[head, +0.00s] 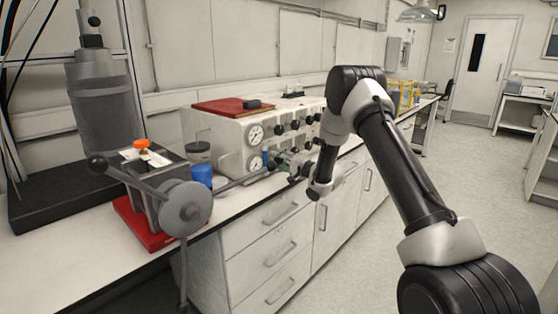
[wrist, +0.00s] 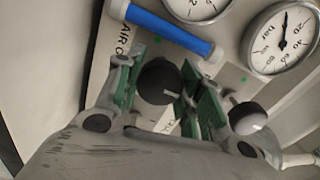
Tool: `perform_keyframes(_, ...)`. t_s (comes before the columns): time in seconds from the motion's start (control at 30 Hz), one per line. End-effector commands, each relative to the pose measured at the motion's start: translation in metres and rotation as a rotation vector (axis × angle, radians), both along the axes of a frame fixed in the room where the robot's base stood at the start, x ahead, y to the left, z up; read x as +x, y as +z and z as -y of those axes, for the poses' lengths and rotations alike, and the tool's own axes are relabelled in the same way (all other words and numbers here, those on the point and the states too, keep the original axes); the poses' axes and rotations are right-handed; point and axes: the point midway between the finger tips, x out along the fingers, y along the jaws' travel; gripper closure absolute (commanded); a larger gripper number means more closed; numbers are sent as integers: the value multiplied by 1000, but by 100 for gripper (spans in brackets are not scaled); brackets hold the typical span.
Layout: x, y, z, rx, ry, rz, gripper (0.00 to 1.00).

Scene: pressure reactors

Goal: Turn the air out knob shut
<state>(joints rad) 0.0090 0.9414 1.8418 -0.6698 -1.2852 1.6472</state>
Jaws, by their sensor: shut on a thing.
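The air out knob (wrist: 158,82) is a round black knob on the pale panel in the wrist view. A partly covered label beginning "AIR O" (wrist: 122,40) is printed beside it. My gripper (wrist: 160,74) has its green-padded fingers on either side of this knob and is shut on it. The knob's lower part and its pointer mark are not clear. In the head view my gripper (head: 285,167) is at the lower front of the white control box (head: 225,130), and I cannot make out the held knob there.
A second dark knob (wrist: 248,118) sits close beside my right finger. A blue tube (wrist: 170,27) and a bar gauge (wrist: 281,40) are above.

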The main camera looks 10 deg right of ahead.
Motion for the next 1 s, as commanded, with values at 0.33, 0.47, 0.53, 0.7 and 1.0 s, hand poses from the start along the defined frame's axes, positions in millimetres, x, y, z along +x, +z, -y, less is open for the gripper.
perform_keyframes(0.33,1,0,2,1,-4,-2,86)
perform_keyframes(0.47,0,0,2,0,-3,-1,40)
perform_keyframes(0.53,0,0,1,0,-3,-1,40)
perform_keyframes(0.7,0,0,1,1,-2,0,40)
perform_keyframes(1.0,-22,0,18,1,-4,-2,40)
